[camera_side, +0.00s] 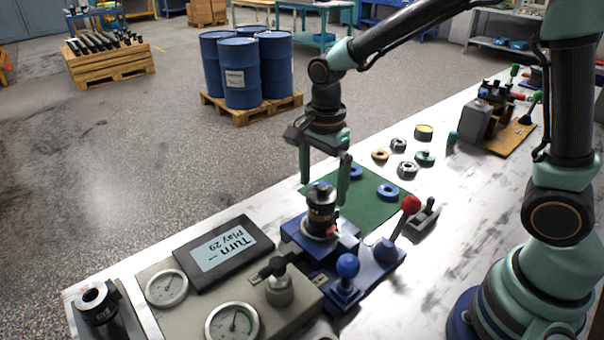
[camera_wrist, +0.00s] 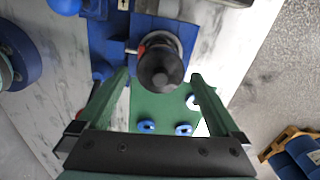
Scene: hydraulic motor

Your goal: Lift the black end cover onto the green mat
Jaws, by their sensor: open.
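The black end cover (camera_side: 321,193) is on top of the upright dark motor, which stands in the blue fixture (camera_side: 300,236). In the wrist view the cover (camera_wrist: 160,72) shows from above as a round dark knob. The green mat (camera_side: 368,212) lies flat on the bench just behind the fixture; it also shows in the wrist view (camera_wrist: 160,106). My gripper (camera_side: 323,190) points down over the motor. Its green fingers are apart, one on each side of the cover, with visible gaps in the wrist view (camera_wrist: 159,76). It holds nothing.
Blue rings (camera_side: 387,191) lie on the mat, leaving its near part bare. A red-knobbed lever (camera_side: 411,204) and a blue-knobbed lever (camera_side: 347,266) stand by the fixture. A gauge panel (camera_side: 165,288) with a tablet (camera_side: 223,252) is at left. Several small parts lie behind the mat.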

